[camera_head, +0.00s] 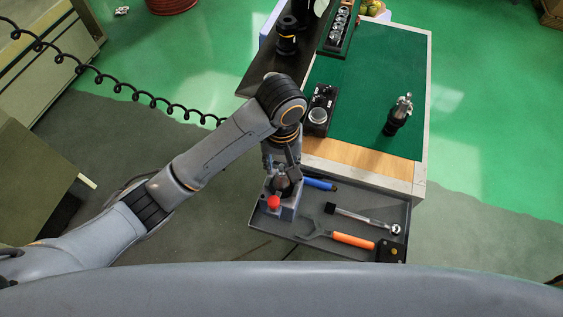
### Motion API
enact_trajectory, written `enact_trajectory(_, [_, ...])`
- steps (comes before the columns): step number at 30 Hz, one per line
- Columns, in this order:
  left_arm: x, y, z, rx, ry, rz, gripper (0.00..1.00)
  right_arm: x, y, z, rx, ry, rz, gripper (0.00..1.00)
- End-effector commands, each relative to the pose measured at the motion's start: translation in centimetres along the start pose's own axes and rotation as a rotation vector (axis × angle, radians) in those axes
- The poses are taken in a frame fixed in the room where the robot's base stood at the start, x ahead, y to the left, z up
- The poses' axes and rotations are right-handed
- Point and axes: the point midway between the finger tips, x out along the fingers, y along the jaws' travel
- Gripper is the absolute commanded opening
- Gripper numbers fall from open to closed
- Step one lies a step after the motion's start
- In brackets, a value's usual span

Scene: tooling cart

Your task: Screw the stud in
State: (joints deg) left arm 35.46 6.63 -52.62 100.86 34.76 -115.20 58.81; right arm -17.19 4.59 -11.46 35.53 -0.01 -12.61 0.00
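My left gripper (284,172) points down over a grey block fixture with a red knob (274,202), at the left end of an open drawer. A dark rounded part (283,187) sits at the fixture, just below the gripper. The view is too small to tell whether the fingers touch or hold it. I cannot make out a separate stud there. A dark tool holder with a shiny metal top (401,107) stands on the green mat (375,75). My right gripper is not in view.
The drawer (262,221) also holds a blue-handled tool (320,184), a ratchet (368,219) and an orange-handled wrench (352,240). A black box with a round dial (318,115) stands on the mat's left edge. A rack of metal parts (338,32) is behind. The mat's middle is clear.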

Motion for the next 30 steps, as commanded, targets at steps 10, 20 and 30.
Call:
enact_trajectory(10, [-0.01, 0.0, -0.01, 0.003, 0.0, 0.0, 0.0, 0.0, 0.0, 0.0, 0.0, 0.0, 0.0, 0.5])
enact_trajectory(20, [-0.03, -0.12, -0.1, 0.395, 0.003, -0.001, 0.0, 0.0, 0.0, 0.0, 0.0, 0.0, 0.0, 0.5])
enact_trajectory(30, [0.03, -0.07, -0.02, 0.53, 0.001, 0.001, 0.0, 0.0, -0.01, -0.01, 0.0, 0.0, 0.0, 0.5])
